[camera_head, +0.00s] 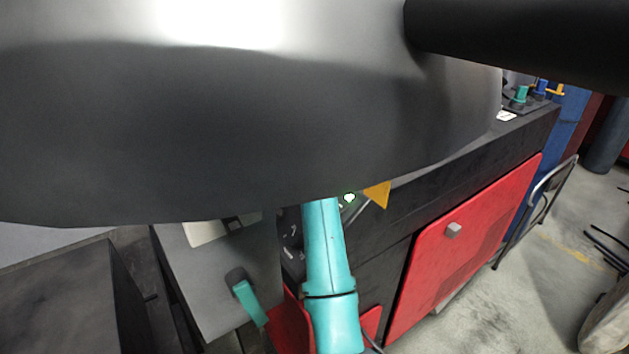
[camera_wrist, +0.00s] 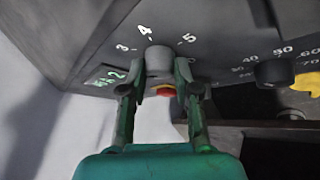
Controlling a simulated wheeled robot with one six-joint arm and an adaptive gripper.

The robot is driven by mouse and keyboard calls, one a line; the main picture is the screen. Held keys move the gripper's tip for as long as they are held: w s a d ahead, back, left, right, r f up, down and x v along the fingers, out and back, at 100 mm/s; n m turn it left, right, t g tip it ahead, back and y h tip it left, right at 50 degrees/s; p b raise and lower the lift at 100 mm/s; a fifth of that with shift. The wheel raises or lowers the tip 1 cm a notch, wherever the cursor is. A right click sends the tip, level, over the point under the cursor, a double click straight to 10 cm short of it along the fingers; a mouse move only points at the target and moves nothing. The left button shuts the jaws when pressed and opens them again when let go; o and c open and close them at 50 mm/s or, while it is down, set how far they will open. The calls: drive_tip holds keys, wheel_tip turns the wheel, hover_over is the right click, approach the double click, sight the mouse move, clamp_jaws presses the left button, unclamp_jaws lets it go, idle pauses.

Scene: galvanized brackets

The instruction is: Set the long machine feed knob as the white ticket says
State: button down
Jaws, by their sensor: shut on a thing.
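In the wrist view my gripper (camera_wrist: 159,77) is shut on a grey round knob (camera_wrist: 158,57), with one finger on each side of it. The knob sits on a dark panel (camera_wrist: 215,22) with white numbers 2, 3, 4 and 5 around it. The 4 is above the knob, slightly left, and the 2 is beside a green-lit mark. I cannot tell where the knob's pointer lies. In the head view the knob is not visible behind large foreground parts. A small white paper (camera_head: 506,115) lies on the machine top, too small to read; I cannot tell whether it is the ticket.
A red and yellow part (camera_wrist: 165,90) shows just below the held knob. A black knob (camera_wrist: 275,72) with numbers such as 40, 50 and 60 is to the right, near a yellow part (camera_wrist: 308,84).

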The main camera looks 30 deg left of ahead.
drive_tip(key=shift+s+d+f+m+t, duration=0.15)
drive_tip(key=shift+m+t, duration=0.25)
drive_tip(key=shift+m, duration=0.3)
drive_tip(key=shift+s+a+f+m+t, duration=0.1)
drive_tip(key=shift+m+t, duration=0.3)
drive_tip(key=shift+m, duration=0.3)
drive_tip(key=c, duration=0.8)
unclamp_jaws()
drive_tip(key=shift+w, duration=0.1)
drive_tip(key=shift+r, duration=0.1)
drive_tip(key=shift+s+d+r, duration=0.2)
drive_tip(key=shift+r, duration=0.2)
drive_tip(key=v, duration=1.1)
drive_tip(key=shift+s+d, duration=0.2)
drive_tip(key=shift+s, duration=0.05)
